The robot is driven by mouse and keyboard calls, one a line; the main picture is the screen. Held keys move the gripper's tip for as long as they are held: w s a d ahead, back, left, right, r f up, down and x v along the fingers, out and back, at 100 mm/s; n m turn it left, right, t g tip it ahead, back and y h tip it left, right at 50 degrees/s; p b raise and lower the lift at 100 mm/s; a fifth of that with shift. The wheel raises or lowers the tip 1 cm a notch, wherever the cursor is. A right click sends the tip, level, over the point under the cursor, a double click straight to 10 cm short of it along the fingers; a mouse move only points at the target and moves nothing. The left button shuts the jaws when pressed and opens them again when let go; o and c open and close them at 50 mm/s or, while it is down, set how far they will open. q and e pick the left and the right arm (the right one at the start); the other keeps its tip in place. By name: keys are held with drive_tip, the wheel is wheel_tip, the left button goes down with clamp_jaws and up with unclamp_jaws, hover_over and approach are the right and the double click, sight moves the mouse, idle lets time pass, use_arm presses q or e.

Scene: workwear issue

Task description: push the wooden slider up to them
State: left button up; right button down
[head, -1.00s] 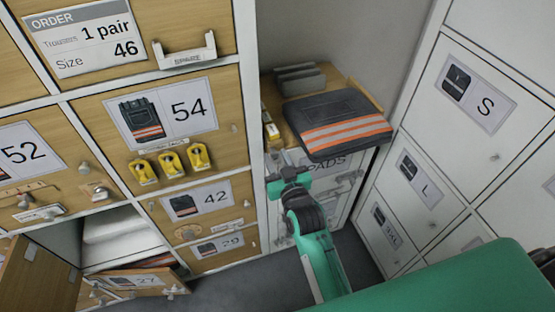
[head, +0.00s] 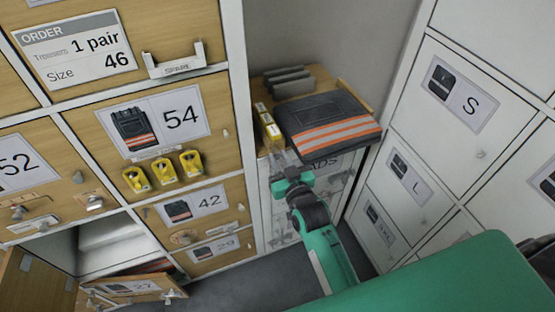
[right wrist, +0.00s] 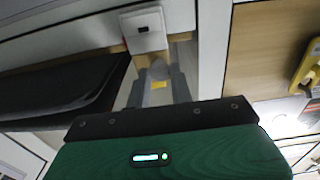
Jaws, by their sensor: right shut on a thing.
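Several small yellow-and-white boxes (head: 266,119) stand in a row along the left edge of the wooden shelf top, beside the folded dark trousers with orange stripes. My right gripper (head: 281,157) is at the near end of this row. In the right wrist view its fingers (right wrist: 159,88) are shut on a small grey piece with some yellow on it. A white block with a dark slot (right wrist: 146,30) is just beyond the fingertips. Bare wood shows beside it, but I cannot tell the wooden slider apart from the shelf. My left gripper is out of view.
White lockers (head: 455,100) stand right.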

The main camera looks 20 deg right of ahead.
drive_tip(key=c, duration=1.3)
unclamp_jaws()
drive_tip(key=shift+o, duration=0.2)
drive_tip(key=shift+s, duration=0.6)
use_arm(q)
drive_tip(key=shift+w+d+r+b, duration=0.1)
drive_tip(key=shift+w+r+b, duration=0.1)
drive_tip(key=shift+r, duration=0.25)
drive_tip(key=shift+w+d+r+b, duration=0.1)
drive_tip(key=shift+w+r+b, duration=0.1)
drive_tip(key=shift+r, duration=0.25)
use_arm(e)
drive_tip(key=s+d, duration=0.1)
drive_tip(key=s, duration=1.1)
drive_tip(key=shift+s, duration=0.3)
